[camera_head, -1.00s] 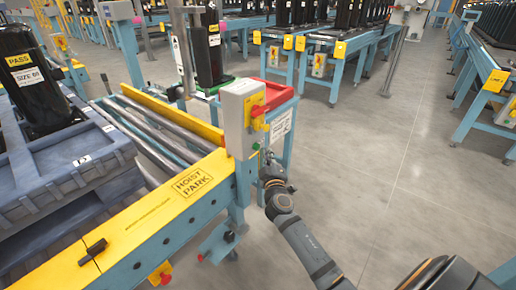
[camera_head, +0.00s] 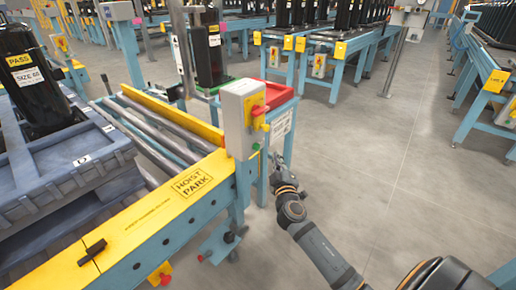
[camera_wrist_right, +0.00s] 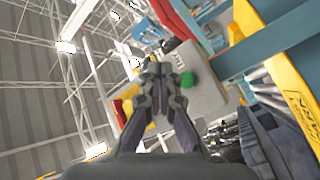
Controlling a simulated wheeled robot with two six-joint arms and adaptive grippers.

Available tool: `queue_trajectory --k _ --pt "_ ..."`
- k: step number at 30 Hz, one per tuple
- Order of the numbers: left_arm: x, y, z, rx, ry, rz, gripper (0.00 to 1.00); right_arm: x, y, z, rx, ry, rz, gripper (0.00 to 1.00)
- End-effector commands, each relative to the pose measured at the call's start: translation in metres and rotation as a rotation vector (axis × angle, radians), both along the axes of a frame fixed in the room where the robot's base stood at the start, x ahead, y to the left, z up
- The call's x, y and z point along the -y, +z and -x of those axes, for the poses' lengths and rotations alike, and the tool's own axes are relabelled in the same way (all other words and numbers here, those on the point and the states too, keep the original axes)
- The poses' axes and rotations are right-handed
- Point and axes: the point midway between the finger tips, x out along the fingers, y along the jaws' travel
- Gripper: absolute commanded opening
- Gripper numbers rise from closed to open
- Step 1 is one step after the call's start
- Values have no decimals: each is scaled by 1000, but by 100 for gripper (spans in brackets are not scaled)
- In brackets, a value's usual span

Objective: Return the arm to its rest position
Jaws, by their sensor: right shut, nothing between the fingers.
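My right arm comes in from the lower right of the head view. Its gripper (camera_head: 277,160) is beside the blue post, just below and right of the grey control box (camera_head: 240,118) with its red and yellow switch and green button. In the right wrist view the gripper (camera_wrist_right: 158,75) has its fingers together with nothing between them. The control box (camera_wrist_right: 205,100) and its green button (camera_wrist_right: 187,80) show behind the fingers there. I cannot tell from this view how far the fingertips are from the box. My left gripper is not in view.
A yellow-topped roller conveyor (camera_head: 150,225) marked HOIST PARK fills the left. A blue-grey pallet (camera_head: 70,165) with a black compressor (camera_head: 35,90) stands there. A red tray (camera_head: 275,94) sits behind the box. Open grey floor (camera_head: 400,170) lies to the right.

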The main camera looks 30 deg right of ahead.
Motion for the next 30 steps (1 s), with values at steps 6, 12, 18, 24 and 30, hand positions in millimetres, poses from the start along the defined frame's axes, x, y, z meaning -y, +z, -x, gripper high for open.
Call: queue_trajectory --k 6,12,18,24,30 --pt "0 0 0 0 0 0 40 0 0 0 0 0 0 0" --pt "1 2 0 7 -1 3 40 5 -52 33 -127 -99 -173 0" --pt "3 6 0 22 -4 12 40 -26 -172 133 -542 -258 -550 0" --pt "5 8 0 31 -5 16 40 -81 -228 214 -880 -276 -771 0" --pt "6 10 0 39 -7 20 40 -134 -248 281 -1148 -230 -925 0"
